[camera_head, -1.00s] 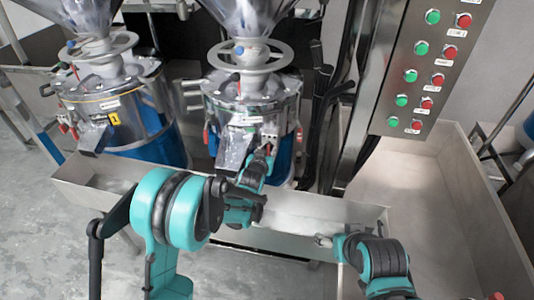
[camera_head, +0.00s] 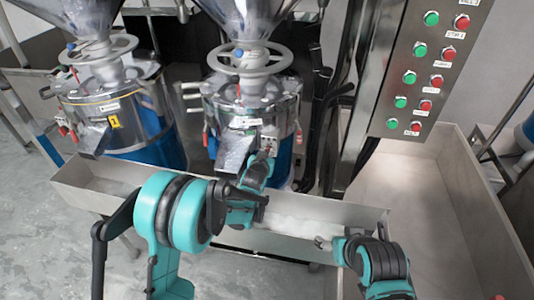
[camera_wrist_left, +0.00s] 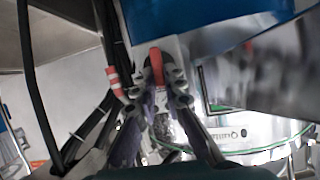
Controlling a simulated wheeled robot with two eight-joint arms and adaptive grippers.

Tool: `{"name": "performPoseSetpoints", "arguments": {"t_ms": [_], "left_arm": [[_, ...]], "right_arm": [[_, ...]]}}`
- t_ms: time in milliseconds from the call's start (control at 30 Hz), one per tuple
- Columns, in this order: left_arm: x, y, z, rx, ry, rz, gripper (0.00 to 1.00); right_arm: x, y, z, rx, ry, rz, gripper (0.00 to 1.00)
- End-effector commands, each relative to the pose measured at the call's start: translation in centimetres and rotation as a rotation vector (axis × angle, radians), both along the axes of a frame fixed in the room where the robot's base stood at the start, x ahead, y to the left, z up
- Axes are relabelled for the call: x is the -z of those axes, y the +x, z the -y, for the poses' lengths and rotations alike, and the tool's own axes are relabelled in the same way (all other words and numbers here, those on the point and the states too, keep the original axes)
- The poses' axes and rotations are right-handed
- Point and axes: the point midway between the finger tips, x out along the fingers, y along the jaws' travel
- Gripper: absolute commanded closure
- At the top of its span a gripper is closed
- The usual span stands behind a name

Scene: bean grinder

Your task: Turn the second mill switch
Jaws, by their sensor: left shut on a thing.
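The second mill (camera_head: 252,100) is the silver and blue machine in the middle of the head view. Its switch is a small red lever (camera_wrist_left: 156,66) on a pale plate, seen in the left wrist view. My left gripper (camera_head: 267,148) is at the front of this mill, above the trough. In the left wrist view its fingers (camera_wrist_left: 160,88) are closed around the red lever, whose top shows between them. The fingers hide the lower part of the lever. My right gripper (camera_head: 322,242) is low, by the trough's right end, away from the mill; its jaw opening is unclear.
Another mill (camera_head: 115,105) with a yellow label stands at left. A metal trough (camera_head: 325,212) runs below both mills. A panel of green and red buttons (camera_head: 423,75) hangs at right. Dark cables (camera_head: 325,110) run beside the second mill.

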Motion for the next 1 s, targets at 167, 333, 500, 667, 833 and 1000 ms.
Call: {"name": "performPoseSetpoints", "arguments": {"t_ms": [167,333,500,667,833,1000], "left_arm": [[0.0,0.0,0.3,0.002,0.095,0.019,1.00],[0.1,0.0,0.6,0.003,0.232,0.047,1.00],[0.2,-0.1,0.9,0.002,0.390,0.078,1.00],[0.3,-0.1,1.1,0.001,0.539,0.108,1.00],[0.5,-0.1,1.2,0.000,0.698,0.141,1.00],[0.7,-0.2,1.4,-0.001,0.856,0.172,1.00]], "right_arm": [[0.0,0.0,0.0,0.000,0.000,0.000,0.28],[0.0,0.0,0.0,0.000,0.000,0.000,0.28],[0.0,0.0,0.0,0.000,0.000,0.000,0.28],[0.0,0.0,0.0,0.000,0.000,0.000,0.28],[0.0,0.0,0.0,0.000,0.000,0.000,0.28],[0.0,0.0,0.0,0.000,0.000,0.000,0.28]]}}
